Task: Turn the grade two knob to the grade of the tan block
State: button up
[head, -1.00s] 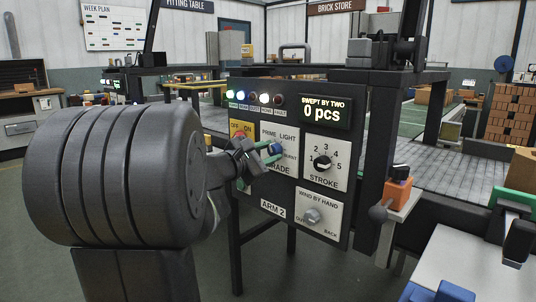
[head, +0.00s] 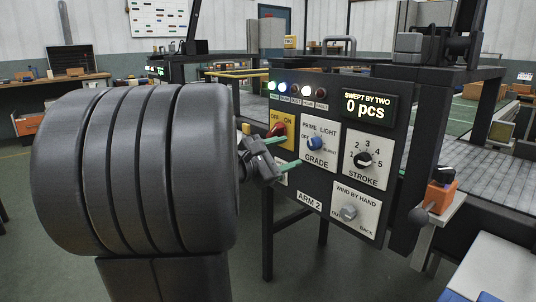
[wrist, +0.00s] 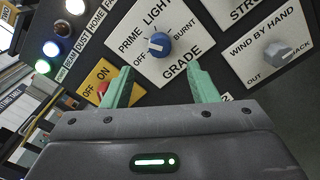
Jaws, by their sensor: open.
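The grade knob (head: 316,143) is a round blue knob on a white GRADE plate of the dark ARM 2 panel (head: 284,195). PRIME, LIGHT and BURNT show around it. In the wrist view the blue knob (wrist: 157,45) sits just beyond and between the fingertips, with a small pale mark on its face; I cannot tell exactly which word it points to. My gripper (head: 283,153) is open and empty, its green fingers left of the knob in the head view and apart from it. I cannot identify the tan block in these frames.
A red OFF/ON switch (head: 277,130) on a yellow plate is close to the left finger. The black STROKE knob (head: 363,160) and grey WIND BY HAND knob (head: 348,212) are to the right. The display (head: 369,106) reads 0 pcs.

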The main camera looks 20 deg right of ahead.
aim_at(311, 144)
jog(key=shift+p+v, duration=0.45)
jog(key=shift+v, duration=2.35)
jog(key=b+x, duration=0.3)
jog(key=x, duration=1)
jog(key=shift+w+d, duration=0.1)
jog(key=shift+d, duration=0.35)
